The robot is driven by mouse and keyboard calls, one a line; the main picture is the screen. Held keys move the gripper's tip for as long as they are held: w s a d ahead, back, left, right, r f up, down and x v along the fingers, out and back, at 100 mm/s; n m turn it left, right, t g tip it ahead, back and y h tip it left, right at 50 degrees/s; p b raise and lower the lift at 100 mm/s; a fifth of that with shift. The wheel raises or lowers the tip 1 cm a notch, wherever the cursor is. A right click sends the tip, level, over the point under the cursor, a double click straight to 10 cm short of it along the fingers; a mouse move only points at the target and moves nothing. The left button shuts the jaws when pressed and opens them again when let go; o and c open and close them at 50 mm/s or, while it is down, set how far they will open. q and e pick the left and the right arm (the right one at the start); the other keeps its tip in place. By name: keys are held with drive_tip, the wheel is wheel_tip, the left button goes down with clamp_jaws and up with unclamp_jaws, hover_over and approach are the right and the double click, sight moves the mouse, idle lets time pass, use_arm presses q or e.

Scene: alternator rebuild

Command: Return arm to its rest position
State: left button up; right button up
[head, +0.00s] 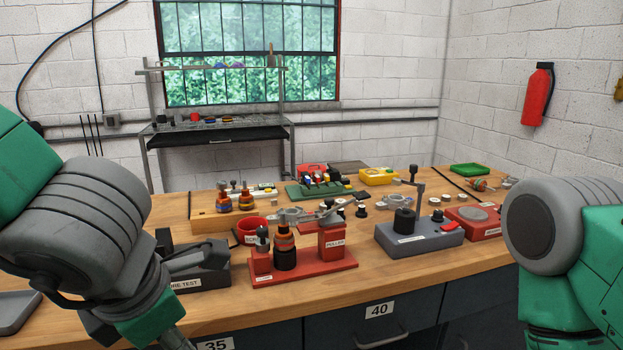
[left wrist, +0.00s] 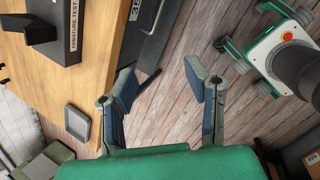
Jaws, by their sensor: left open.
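My left arm (head: 75,220) comes in from the left in the head view and bends down past the bench's front edge; its gripper is largely out of that view. In the left wrist view my left gripper (left wrist: 160,88) is open, with nothing between its fingers. It points over the wooden floor, beside the bench. My right arm (head: 570,250) stands at the right edge of the head view, and its gripper is outside both views.
The wooden bench (head: 220,307) carries the red puller fixture (head: 318,268), a grey fixture (head: 425,236) and the dark armature test block (head: 210,279), close to my left arm. A grey tray (left wrist: 77,122) lies at the bench's left end. Drawers (head: 375,325) are below.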

use_arm(q)
drive_tip(key=a+f+m+y, duration=0.1)
drive_tip(key=a+f+m, duration=0.4)
drive_tip(key=f, duration=0.5)
drive_tip(key=a+f+m+y, duration=0.1)
drive_tip(key=a+f+m, duration=0.2)
drive_tip(key=f+m, duration=0.55)
drive_tip(key=s+a+f+m+g+h, duration=0.2)
drive_tip(key=s+a+f+m+g, duration=0.1)
drive_tip(key=s+f+m, duration=1.1)
wheel_tip(320, 180, down, 2)
drive_tip(key=s+g, duration=0.1)
drive_tip(key=s, duration=0.1)
drive_tip(key=shift+s+a+f+m+h, duration=0.15)
drive_tip(key=shift+s+f+m+h, duration=0.1)
drive_tip(key=shift+s+m+h, duration=0.1)
